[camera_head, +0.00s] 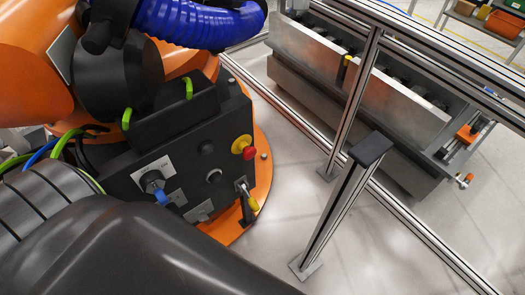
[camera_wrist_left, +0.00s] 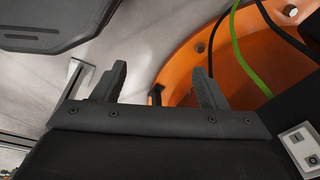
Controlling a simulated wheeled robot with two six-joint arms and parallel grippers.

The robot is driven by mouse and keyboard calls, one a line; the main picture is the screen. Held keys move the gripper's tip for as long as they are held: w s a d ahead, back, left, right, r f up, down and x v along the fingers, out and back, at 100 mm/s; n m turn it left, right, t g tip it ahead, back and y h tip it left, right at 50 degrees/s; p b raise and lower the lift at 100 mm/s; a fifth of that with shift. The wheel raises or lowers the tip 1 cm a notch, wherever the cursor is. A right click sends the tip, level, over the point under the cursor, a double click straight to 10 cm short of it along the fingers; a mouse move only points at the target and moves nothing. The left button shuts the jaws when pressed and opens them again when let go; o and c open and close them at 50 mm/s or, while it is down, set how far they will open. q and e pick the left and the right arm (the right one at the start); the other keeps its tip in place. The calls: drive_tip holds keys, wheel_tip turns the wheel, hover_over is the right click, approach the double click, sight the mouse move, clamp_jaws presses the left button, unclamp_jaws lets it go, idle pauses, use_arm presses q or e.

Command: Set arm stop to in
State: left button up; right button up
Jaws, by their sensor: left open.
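A red mushroom button on a yellow collar (camera_head: 244,147), which looks like the arm stop, sticks out from the upper right of a dark control panel (camera_head: 190,155) in the head view. I cannot tell from here whether it is in or out. My left gripper (camera_wrist_left: 158,85) shows in the left wrist view with its two dark fingers wide apart and nothing between them. The orange base ring lies behind the fingers. The button does not show in that view. In the head view my left gripper is hidden, and my right gripper is out of view.
The panel also carries a rotary knob with a blue part (camera_head: 155,185) and a yellow-tipped lever (camera_head: 249,198). A metal fence post (camera_head: 335,205) stands to the right. Cables run at the panel's left. Grey floor is clear between the orange base and the post.

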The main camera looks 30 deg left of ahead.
use_arm(q)
drive_tip(key=w+a+r+n+t+b, duration=0.1)
drive_tip(key=w+a+n+t+b, duration=0.15)
drive_tip(key=w, duration=0.35)
drive_tip(key=w+a+r+n+t+b, duration=0.1)
drive_tip(key=w+a+n+t+b, duration=0.15)
drive_tip(key=w, duration=0.45)
drive_tip(key=n+t+h+b, duration=0.1)
drive_tip(key=n+t+b, duration=1)
drive_tip(key=n+b, duration=0.15)
approach(250, 154)
drive_tip(key=shift+m, duration=0.25)
drive_tip(key=w+p, duration=0.1)
drive_tip(key=w, duration=0.2)
drive_tip(key=w+f+p, duration=0.1)
drive_tip(key=w, duration=0.3)
drive_tip(key=w+a+f+p, duration=0.1)
drive_tip(key=w+p, duration=0.1)
drive_tip(key=w, duration=0.2)
